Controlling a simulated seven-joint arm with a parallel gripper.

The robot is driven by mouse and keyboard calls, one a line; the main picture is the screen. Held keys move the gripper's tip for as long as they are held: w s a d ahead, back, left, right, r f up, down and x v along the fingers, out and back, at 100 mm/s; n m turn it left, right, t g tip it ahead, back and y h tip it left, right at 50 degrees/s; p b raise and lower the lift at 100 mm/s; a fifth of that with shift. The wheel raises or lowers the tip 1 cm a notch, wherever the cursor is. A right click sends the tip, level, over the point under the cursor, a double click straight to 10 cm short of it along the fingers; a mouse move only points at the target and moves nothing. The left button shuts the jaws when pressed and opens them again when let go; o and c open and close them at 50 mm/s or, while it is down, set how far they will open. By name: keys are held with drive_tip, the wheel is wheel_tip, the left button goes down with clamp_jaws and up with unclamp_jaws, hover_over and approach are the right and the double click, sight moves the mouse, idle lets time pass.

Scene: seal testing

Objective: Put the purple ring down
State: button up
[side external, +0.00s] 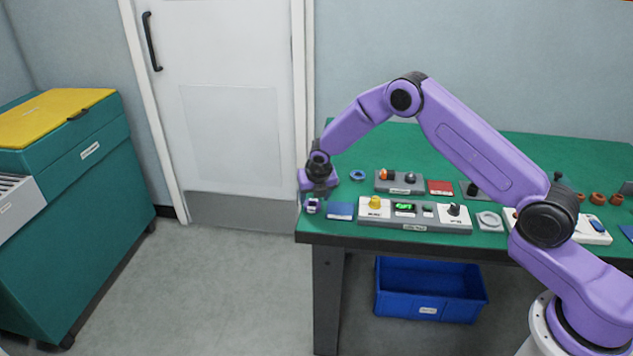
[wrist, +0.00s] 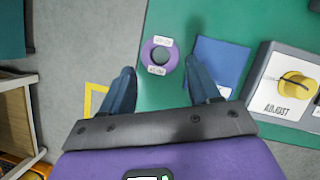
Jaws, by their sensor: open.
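The purple ring (wrist: 150,63) lies on the green table top, close to its left edge, with small white labels on it. In the side external view a small purple and white item (side external: 312,206), which looks like the ring, shows right under the gripper. My gripper (wrist: 160,85) is open and empty, with its two dark blue fingers apart. In the wrist view the ring lies between and just beyond the fingertips. In the side external view my gripper (side external: 318,190) hangs over the table's left front corner. I cannot tell the exact height of the fingertips above the table.
A blue pad (side external: 341,211) lies just right of the ring. A control panel with a yellow knob (side external: 375,203) stands further right. A blue ring (side external: 357,175) and a grey block (side external: 400,182) lie behind. The table edge (wrist: 140,60) is close on the left.

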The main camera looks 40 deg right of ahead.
drive_tip(key=v, duration=0.8)
drive_tip(key=shift+r, duration=0.15)
drive_tip(key=shift+s, duration=0.1)
drive_tip(key=s+a+r+m+g+y, duration=0.1)
drive_tip(key=s+a+r+m, duration=0.15)
drive_tip(key=s, duration=0.45)
drive_tip(key=s+a+r+m, duration=0.2)
drive_tip(key=s+r+m, duration=0.2)
drive_tip(key=s, duration=0.4)
drive_tip(key=s+a+r+m+g+y, duration=0.1)
drive_tip(key=s+a+r+m, duration=0.2)
drive_tip(key=s, duration=0.4)
drive_tip(key=s+d+r+m+g, duration=0.1)
drive_tip(key=s+d+m, duration=0.3)
drive_tip(key=s, duration=0.8)
drive_tip(key=s+d+r+m+g, duration=0.1)
drive_tip(key=s+d+m, duration=0.3)
drive_tip(key=s, duration=0.8)
drive_tip(key=shift+r+m, duration=0.4)
drive_tip(key=shift+m, duration=0.25)
drive_tip(key=shift+d, duration=0.1)
